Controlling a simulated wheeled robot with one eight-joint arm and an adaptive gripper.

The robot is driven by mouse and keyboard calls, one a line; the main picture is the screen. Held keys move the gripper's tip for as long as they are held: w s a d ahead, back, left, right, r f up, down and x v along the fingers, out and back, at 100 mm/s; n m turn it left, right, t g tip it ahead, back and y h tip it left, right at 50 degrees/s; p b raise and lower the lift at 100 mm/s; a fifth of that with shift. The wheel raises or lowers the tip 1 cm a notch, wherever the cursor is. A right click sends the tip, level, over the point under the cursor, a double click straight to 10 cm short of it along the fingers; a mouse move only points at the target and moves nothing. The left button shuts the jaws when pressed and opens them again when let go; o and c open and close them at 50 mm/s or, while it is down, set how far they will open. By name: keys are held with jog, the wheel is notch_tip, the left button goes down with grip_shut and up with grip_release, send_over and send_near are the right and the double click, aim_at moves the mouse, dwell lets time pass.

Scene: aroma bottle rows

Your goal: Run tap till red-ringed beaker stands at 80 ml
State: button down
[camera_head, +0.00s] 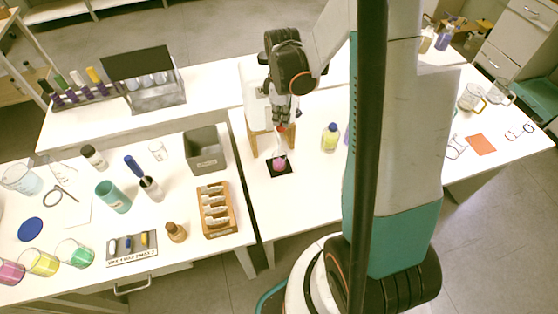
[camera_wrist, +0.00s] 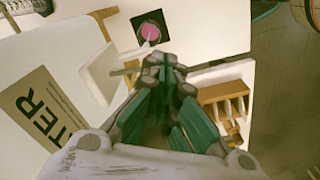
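A small vessel with pink contents (camera_head: 279,164) stands on a black square pad (camera_head: 287,172) below the dispenser. The vessel also shows from above in the wrist view (camera_wrist: 150,32). A pale vertical streak shows just above it; I cannot tell whether it is running liquid. No red ring or scale can be read. The white dispenser (camera_head: 256,107) sits on a wooden stand (camera_head: 254,142); its label shows "TER" in the wrist view (camera_wrist: 40,108). My gripper (camera_head: 281,119) is at the tap, above the vessel. Its fingertips (camera_wrist: 167,68) are close together; the tap's handle is mostly hidden.
A grey bin (camera_head: 205,150) and a wooden rack (camera_head: 215,210) are on the left table, with several beakers and bottles beyond. A gap separates the left and middle tables.

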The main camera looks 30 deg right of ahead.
aim_at(281, 125)
jog(key=shift+f+b, duration=1.4)
jog(key=shift+f, duration=0.2)
dwell(0.4)
jog(key=shift+r+p, duration=0.3)
jog(key=shift+r, duration=0.25)
dwell(1.8)
notch_tip(281, 125, up, 8)
jog(key=p, duration=0.5)
jog(key=shift+f, duration=0.2)
jog(key=shift+f, duration=0.1)
jog(key=s+a+r+m+t+b, duration=0.1)
jog(key=s+a+r+t+b, duration=0.15)
jog(key=a, duration=0.25)
jog(key=s+a+r+m+t+b, duration=0.1)
jog(key=s+a+r+m+b, duration=0.15)
jog(key=a+b, duration=0.2)
jog(key=s+a+f+m+t+b, duration=0.1)
jog(key=s+a+m+t+b, duration=0.2)
jog(key=s, duration=0.5)
jog(key=shift+a+f+m+t+b, duration=0.3)
jog(key=shift+a+m+b, duration=0.7)
jog(key=shift+b, duration=0.85)
